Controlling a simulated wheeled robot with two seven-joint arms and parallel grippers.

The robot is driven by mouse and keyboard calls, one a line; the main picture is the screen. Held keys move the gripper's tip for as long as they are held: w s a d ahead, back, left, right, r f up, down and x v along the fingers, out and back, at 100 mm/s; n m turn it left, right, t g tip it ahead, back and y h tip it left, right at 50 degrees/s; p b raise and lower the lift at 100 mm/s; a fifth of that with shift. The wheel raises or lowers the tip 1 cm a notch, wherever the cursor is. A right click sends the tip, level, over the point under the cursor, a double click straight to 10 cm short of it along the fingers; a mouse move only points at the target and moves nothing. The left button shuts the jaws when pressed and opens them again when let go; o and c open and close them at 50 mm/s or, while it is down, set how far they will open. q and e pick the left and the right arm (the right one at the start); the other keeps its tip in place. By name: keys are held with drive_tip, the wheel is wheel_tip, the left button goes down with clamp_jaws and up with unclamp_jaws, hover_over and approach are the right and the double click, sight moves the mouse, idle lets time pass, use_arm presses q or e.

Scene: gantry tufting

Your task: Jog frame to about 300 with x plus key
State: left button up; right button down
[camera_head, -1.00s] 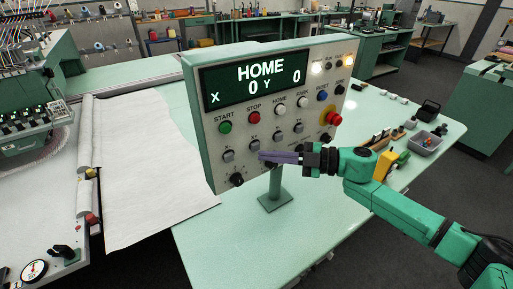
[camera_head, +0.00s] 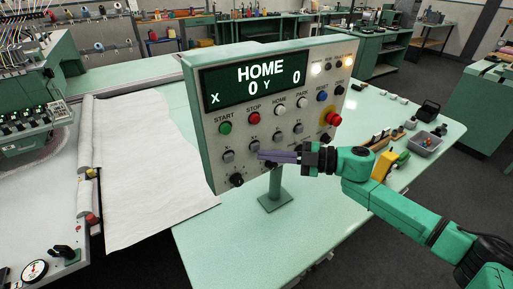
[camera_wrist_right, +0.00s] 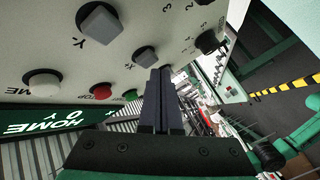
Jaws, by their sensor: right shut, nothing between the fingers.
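The control panel (camera_head: 209,150) stands on a post, and its display (camera_head: 255,79) reads HOME, X 0, Y 0. A grey jog key (camera_head: 254,146) sits below the red STOP button, with another grey key (camera_head: 228,156) to its left; their small labels are hard to read in the head view. My right gripper (camera_head: 259,155) is shut and empty, its purple-grey fingers pointing left across the panel, tips just below the jog key under STOP. In the right wrist view that key (camera_wrist_right: 145,57) is beside the fingertips (camera_wrist_right: 160,72); contact cannot be told. My left gripper is out of view.
Green START (camera_head: 225,128), red STOP (camera_head: 253,118) and a red emergency button (camera_head: 333,118) are on the same panel. A dark knob (camera_head: 237,180) is at its lower left. A grey bin (camera_head: 425,144) and small items lie on the table at right. White cloth (camera_head: 140,170) lies left.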

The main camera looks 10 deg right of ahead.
drive_tip(key=shift+w, duration=0.2)
drive_tip(key=shift+w+a, duration=0.2)
drive_tip(key=shift+w, duration=0.25)
idle(0.7)
idle(5.2)
drive_tip(key=shift+s+d, duration=0.3)
drive_tip(key=shift+s, duration=0.55)
drive_tip(key=shift+s+d, duration=0.3)
drive_tip(key=shift+s, duration=0.45)
drive_tip(key=shift+s+d, duration=0.3)
drive_tip(key=shift+s, duration=0.5)
drive_tip(key=shift+s+d, duration=0.3)
drive_tip(key=shift+s, duration=0.45)
